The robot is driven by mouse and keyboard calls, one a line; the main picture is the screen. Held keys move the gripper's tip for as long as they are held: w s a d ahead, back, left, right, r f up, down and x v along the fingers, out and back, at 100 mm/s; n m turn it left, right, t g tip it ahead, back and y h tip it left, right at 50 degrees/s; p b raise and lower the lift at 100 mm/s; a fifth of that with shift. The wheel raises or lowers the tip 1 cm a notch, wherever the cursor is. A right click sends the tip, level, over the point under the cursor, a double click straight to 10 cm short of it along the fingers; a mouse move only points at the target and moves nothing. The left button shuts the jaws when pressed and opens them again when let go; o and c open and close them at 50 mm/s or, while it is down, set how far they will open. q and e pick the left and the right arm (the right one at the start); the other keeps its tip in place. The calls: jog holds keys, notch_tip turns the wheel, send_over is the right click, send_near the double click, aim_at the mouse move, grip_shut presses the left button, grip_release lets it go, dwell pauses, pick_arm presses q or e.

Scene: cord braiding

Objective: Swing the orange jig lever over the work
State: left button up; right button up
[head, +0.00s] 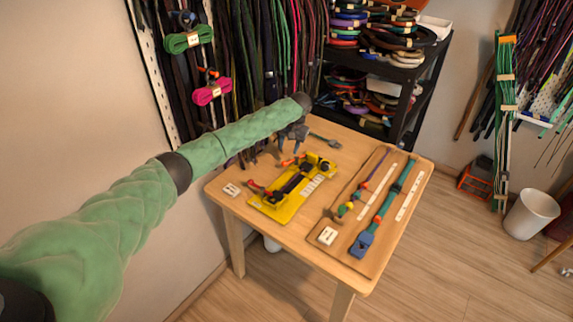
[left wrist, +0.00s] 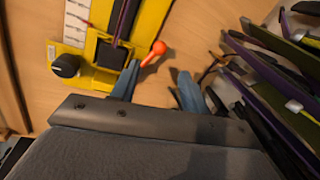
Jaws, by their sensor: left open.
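The yellow jig (head: 283,207) lies on the wooden table, with a dark cord work strip along its middle. An orange lever (head: 287,162) sticks out at its far end. In the left wrist view the lever's round orange knob (left wrist: 158,48) stands beside the yellow jig (left wrist: 151,22), just ahead of the gap between my fingertips. My left gripper (head: 291,147) is at the far end of the jig, pointing down. In the left wrist view its two blue-grey fingers (left wrist: 157,82) are apart with nothing held. My right gripper is not in view.
A board with cords and straps (head: 389,213) lies on the table's right side. A small white label (head: 231,190) is at the left corner. Hanging cords (head: 262,62) are close behind my left gripper. A black shelf (head: 405,110) stands behind the table.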

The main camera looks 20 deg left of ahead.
aim_at(295, 161)
pick_arm(q)
jog(key=shift+a+f+p, duration=0.25)
jog(key=shift+f+p, duration=0.15)
jog(key=shift+f, duration=1)
jog(key=shift+a+f+p, duration=0.25)
jog(key=shift+f+p, duration=0.15)
jog(key=shift+f, duration=0.95)
jog(key=shift+a+f+p, duration=0.25)
jog(key=shift+f+p, duration=0.15)
jog(key=shift+f, duration=1)
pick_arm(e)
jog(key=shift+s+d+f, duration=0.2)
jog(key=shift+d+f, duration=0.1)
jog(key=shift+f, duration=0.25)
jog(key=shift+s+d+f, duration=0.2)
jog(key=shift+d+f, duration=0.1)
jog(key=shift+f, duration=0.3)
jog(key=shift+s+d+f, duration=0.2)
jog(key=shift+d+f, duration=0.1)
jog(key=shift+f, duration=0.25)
